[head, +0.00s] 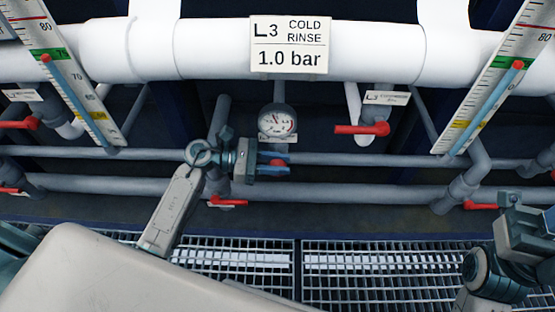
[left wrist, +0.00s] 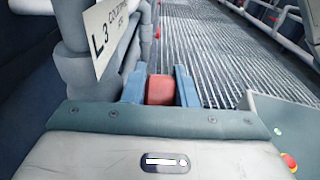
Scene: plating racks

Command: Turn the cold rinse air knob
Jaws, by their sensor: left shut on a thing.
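The red knob (left wrist: 160,90) sits between the two blue fingers of my left gripper (left wrist: 160,88) in the left wrist view. My left gripper (head: 274,164) is shut on it; in the head view it lies just below the round gauge (head: 277,121) and hides most of the knob. A white label (left wrist: 107,35) marked L3 stands beside it in the wrist view. The large sign (head: 289,45) reads L3 COLD RINSE 1.0 bar. My right gripper (head: 528,230) is at the right edge of the head view, away from the knob; its fingers are unclear.
Other red valve handles are near, at right (head: 362,129), below (head: 228,202) and far left (head: 20,123). Grey pipes run across behind the gripper, under a thick white pipe (head: 380,52). Thermometer scales stand left (head: 65,75) and right (head: 495,85). Metal grating (head: 370,270) lies below.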

